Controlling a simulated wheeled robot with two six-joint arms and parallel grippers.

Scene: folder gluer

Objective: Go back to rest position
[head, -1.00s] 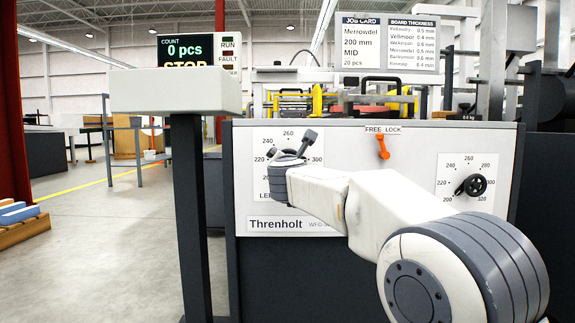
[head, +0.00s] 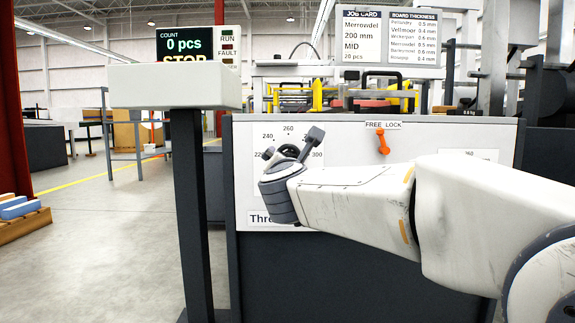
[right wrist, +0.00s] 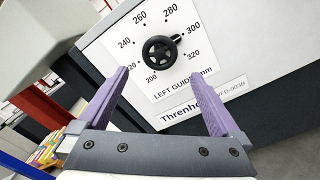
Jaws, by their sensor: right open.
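My right arm comes in from the right in the head view and ends in front of the left guide dial. The dial's black knob (head: 270,155) is partly hidden there by my wrist. In the right wrist view my right gripper (right wrist: 161,74) is open and empty, its two purple fingers apart. The black left guide knob (right wrist: 160,50) shows beyond and between the fingers, clear of them, its pointer toward about 300. My left gripper is in neither view.
The orange free lock lever (head: 382,141) sits on the machine's front panel (head: 345,140). My arm covers most of the right dial. A pale box on a dark post (head: 187,215) stands left of the panel. The screen (head: 187,47) reads 0 pcs and STOP. Open floor lies at left.

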